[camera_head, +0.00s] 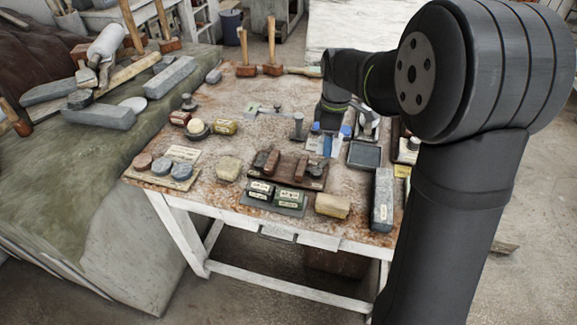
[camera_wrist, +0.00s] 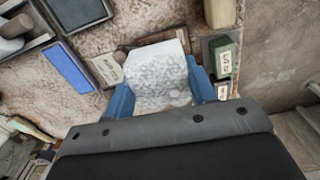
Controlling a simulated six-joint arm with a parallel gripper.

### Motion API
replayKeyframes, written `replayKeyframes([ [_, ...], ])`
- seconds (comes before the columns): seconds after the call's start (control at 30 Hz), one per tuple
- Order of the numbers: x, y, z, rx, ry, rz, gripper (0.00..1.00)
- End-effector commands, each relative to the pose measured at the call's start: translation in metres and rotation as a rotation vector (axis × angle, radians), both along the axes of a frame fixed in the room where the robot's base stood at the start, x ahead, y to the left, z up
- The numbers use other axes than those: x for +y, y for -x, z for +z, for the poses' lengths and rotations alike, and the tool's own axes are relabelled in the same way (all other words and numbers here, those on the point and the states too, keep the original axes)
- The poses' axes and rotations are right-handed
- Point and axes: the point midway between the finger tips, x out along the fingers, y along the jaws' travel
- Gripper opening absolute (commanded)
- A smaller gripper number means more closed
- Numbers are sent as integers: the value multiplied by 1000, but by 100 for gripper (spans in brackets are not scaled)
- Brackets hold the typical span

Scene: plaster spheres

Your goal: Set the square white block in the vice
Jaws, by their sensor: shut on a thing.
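The white block (camera_wrist: 158,72), mottled with grey, is between the two blue fingers of my gripper (camera_wrist: 160,90) in the wrist view. My gripper is shut on it, one finger at each side. In the head view my gripper (camera_head: 331,136) is low over the right part of the worktable, and the block is too small there to make out clearly. I cannot pick out the vice with certainty; a metal fitting (camera_head: 367,122) stands just right of my gripper, partly hidden by my arm.
The worktable (camera_head: 215,130) is crowded. A dark square tray (camera_head: 364,155) and a long grey stone (camera_head: 382,200) lie at the right. A wooden rack (camera_head: 288,169), labelled boxes (camera_head: 291,198) and a tan block (camera_head: 332,205) are nearer the front. Mallets (camera_head: 272,68) stand at the back.

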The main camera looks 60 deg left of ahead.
Motion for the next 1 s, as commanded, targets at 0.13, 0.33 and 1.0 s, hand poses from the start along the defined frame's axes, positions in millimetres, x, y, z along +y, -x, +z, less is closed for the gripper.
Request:
replayKeyframes([
  [0.13, 11, 10, -11, 1, 1, 36, 13],
  [0.33, 43, 42, -38, 0, 1, 37, 13],
  [1.0, 84, 80, -102, 0, 1, 30, 13],
])
